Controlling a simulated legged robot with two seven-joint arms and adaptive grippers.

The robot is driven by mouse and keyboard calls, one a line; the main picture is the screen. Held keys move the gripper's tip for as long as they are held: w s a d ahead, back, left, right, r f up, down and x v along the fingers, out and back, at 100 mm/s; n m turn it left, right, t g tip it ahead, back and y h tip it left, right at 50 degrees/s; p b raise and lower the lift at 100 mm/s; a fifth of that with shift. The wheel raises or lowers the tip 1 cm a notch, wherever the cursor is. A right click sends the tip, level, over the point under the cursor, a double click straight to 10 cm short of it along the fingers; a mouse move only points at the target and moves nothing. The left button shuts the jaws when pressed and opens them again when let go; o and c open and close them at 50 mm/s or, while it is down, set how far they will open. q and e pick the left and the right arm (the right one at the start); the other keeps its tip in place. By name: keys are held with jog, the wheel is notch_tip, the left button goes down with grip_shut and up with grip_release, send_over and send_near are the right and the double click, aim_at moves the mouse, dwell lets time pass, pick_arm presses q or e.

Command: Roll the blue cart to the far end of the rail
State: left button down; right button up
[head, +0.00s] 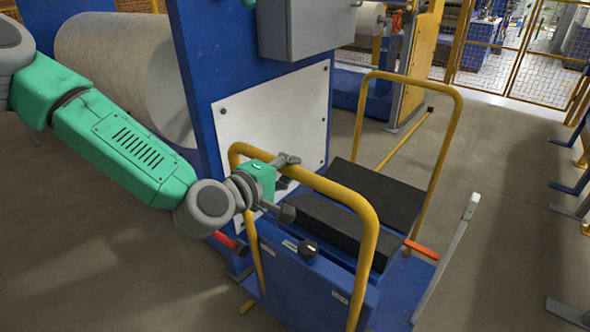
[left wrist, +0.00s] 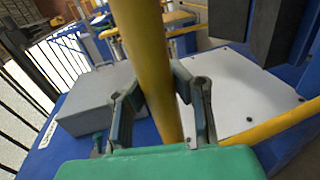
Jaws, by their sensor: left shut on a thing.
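The blue cart (head: 300,275) stands beside the blue machine frame, with a yellow tube handle (head: 340,192) at its near end and another yellow hoop (head: 450,140) at its far end. Black pads (head: 375,198) lie on top of it. My left gripper (head: 286,187) is at the near handle's top bar, toward its left end. In the left wrist view the yellow bar (left wrist: 150,65) runs between the two fingers (left wrist: 160,108), which are shut on it. A yellow floor rail (head: 405,140) shows beyond the cart. My right gripper is not in view.
The blue machine frame (head: 195,60) with a white panel (head: 285,110) and a large pale roll (head: 120,65) stands left of the cart. A grey post (head: 446,255) rises at the cart's right.

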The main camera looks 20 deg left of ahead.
pick_arm(q)
jog(key=shift+s+a+f, duration=0.1)
jog(key=shift+s+f, duration=0.2)
jog(key=shift+s, duration=0.05)
jog(key=c, duration=1.5)
grip_release()
jog(key=shift+s+a, duration=0.1)
jog(key=shift+c, duration=0.2)
jog(key=shift+o, duration=1.2)
jog(key=shift+s+a+r, duration=0.45)
jog(key=shift+s, duration=0.25)
jog(key=shift+w+a+f, duration=0.25)
jog(key=shift+w, duration=0.1)
jog(key=s, duration=0.2)
jog(key=s+r, duration=0.1)
jog(key=s, duration=0.2)
jog(key=s+a, duration=0.2)
jog(key=shift+s+a+r, duration=0.1)
jog(key=shift+r, duration=0.2)
